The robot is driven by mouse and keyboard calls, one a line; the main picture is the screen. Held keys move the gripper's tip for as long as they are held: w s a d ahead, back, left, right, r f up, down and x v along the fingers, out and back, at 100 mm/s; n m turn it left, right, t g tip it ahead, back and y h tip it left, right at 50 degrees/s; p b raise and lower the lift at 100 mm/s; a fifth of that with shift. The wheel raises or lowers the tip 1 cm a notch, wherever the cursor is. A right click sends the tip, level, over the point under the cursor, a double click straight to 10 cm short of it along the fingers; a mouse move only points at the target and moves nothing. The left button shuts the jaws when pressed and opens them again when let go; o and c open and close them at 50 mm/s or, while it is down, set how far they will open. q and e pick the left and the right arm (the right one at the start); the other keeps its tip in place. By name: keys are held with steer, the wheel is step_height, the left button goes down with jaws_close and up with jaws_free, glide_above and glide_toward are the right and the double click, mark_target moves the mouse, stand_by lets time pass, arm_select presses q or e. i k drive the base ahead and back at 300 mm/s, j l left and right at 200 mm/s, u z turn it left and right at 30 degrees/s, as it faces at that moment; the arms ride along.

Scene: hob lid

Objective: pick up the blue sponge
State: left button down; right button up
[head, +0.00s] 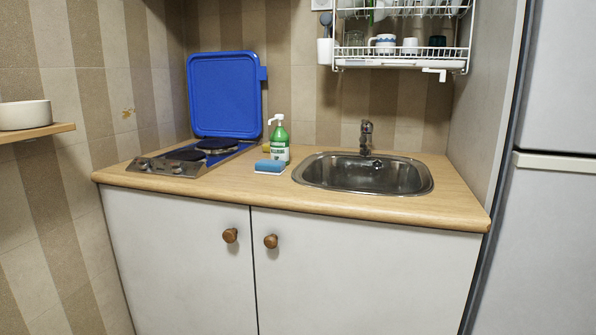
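A blue sponge (270,166) lies on the wooden counter, between the hob and the sink, near the counter's front half. It seems to rest on a thin white dish or base, only a little of which shows. A green pump bottle with a white nozzle (280,143) stands just behind and to the right of the sponge. Neither of my grippers shows in the head view.
The hob (175,166) is at the left of the counter, with its blue lid (226,95) raised against the wall. A steel sink (340,176) with a tap (366,138) is at the right. A white dish rack (400,60) hangs above the sink. Closed cabinet doors (180,262) are below.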

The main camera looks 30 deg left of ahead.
mark_target(266, 166)
steer(key=u, duration=1.4)
